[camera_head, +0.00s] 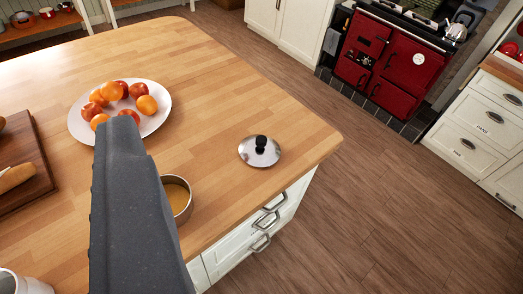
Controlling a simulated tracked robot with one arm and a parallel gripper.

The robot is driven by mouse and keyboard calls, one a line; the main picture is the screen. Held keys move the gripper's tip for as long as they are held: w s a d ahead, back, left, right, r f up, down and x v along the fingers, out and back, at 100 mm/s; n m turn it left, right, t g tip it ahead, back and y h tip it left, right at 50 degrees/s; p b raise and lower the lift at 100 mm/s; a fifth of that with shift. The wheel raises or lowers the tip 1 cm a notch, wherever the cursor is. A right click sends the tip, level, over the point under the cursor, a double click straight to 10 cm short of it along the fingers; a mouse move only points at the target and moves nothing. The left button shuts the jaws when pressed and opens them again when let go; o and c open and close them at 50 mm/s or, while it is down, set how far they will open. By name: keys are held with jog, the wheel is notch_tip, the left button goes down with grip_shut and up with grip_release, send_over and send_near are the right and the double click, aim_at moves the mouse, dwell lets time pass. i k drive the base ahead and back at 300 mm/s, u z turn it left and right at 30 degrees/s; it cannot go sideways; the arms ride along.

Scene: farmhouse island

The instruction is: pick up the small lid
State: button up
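The small lid (260,150) is a round, shiny metal lid with a black knob. It lies knob up on the wooden island top, near the right corner. My gripper (122,128) shows as a dark grey shape rising from the bottom edge, left of the lid and apart from it in the picture. Its two fingers cannot be told apart, so I cannot see whether it is open or shut. An open metal pot (178,197) stands beside the dark shape, which partly covers it.
A white plate (75,124) of red and orange fruit stands behind my gripper. A dark cutting board (28,150) with bread lies at the left. A white container (38,287) is at the lower left. The island top (225,105) around the lid is clear; its edge is close on the right.

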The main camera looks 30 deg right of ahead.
aim_at(257, 150)
jog(key=k, duration=0.6)
jog(key=z, duration=0.45)
jog(key=i, duration=1.7)
jog(key=u, duration=0.3)
